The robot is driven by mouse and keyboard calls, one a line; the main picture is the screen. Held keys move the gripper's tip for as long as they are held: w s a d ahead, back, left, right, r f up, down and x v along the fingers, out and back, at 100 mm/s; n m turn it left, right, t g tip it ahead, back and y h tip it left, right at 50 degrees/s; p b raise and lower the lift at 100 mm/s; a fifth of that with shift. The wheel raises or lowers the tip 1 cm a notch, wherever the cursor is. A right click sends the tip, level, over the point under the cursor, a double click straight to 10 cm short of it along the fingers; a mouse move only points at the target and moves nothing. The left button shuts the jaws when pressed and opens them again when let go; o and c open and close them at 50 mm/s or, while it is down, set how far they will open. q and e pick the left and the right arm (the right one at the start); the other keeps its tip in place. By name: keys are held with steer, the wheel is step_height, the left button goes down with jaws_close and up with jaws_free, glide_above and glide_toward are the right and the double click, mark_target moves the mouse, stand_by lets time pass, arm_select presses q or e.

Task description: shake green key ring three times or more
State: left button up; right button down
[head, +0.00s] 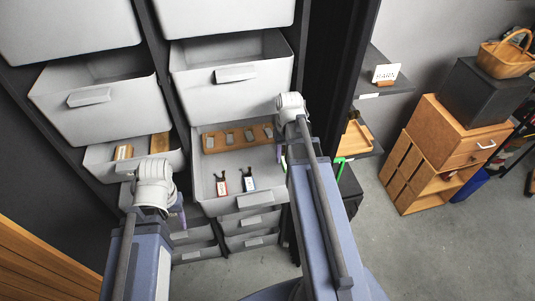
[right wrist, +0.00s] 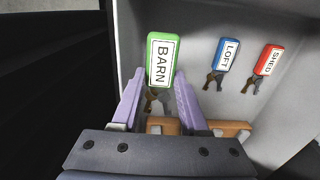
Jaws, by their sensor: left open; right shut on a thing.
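The green key ring (right wrist: 162,58) has a white label reading BARN and dark metal keys below it. In the right wrist view it is upright between the purple fingers of my right gripper (right wrist: 158,95), which is shut on it. In the head view my right gripper is mostly hidden behind my arm, and I cannot make out the green key ring there. My left gripper (head: 178,210) is partly hidden by its wrist, open, in front of the lower left drawers.
An open drawer (head: 207,205) holds a blue LOFT key ring (head: 249,181), a red SHED key ring (head: 221,186) and a wooden rack (head: 240,138). Larger open bins (head: 232,75) hang above. A BARN sign (head: 386,73) stands on a shelf at right. Floor (head: 440,255) is clear at lower right.

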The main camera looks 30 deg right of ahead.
steer(key=w+a, duration=0.4)
steer(key=a, duration=0.2)
steer(key=shift+a, duration=0.4)
steer(key=s+d, duration=0.5)
steer(key=d, duration=0.4)
steer(key=w+a, duration=0.5)
steer(key=a, duration=0.4)
steer(key=shift+w, duration=0.1)
